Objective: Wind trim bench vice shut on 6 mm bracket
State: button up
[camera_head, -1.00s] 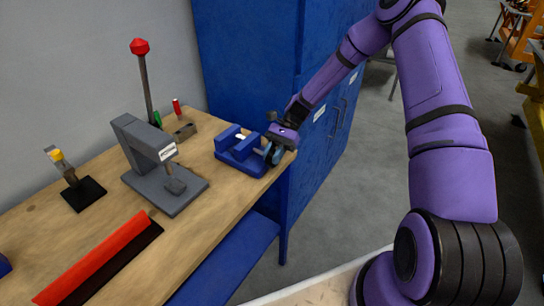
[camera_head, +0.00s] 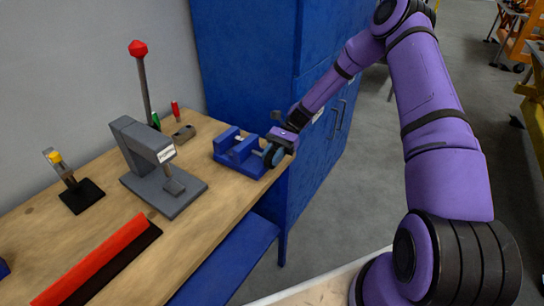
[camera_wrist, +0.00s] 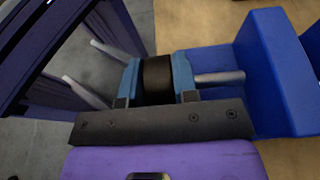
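The blue trim bench vice (camera_head: 240,153) stands on the wooden bench near its right end. A small pale piece shows between its jaws; it is too small to tell whether it is the 6 mm bracket or how tightly it sits. The vice's dark handwheel (camera_head: 273,155) faces right, at the bench edge. My gripper (camera_head: 279,144) is at this wheel. In the wrist view, the two blue finger pads of my gripper (camera_wrist: 158,80) lie against both sides of the black wheel part (camera_wrist: 157,78). A grey screw rod (camera_wrist: 220,77) runs from there into the blue vice body (camera_wrist: 277,75). The jaw gap is hidden in this view.
A grey press (camera_head: 148,150) stands left of the vice, and a red strip (camera_head: 95,258) lies at the bench front. A red-knobbed lever (camera_head: 142,80) rises behind. A blue cabinet (camera_head: 245,50) stands close behind the vice. Open floor lies right of the bench.

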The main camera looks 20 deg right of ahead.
jog(key=o, duration=0.3)
jog(key=v, duration=1)
jog(key=shift+w+d, duration=0.2)
jog(key=shift+d, duration=0.15)
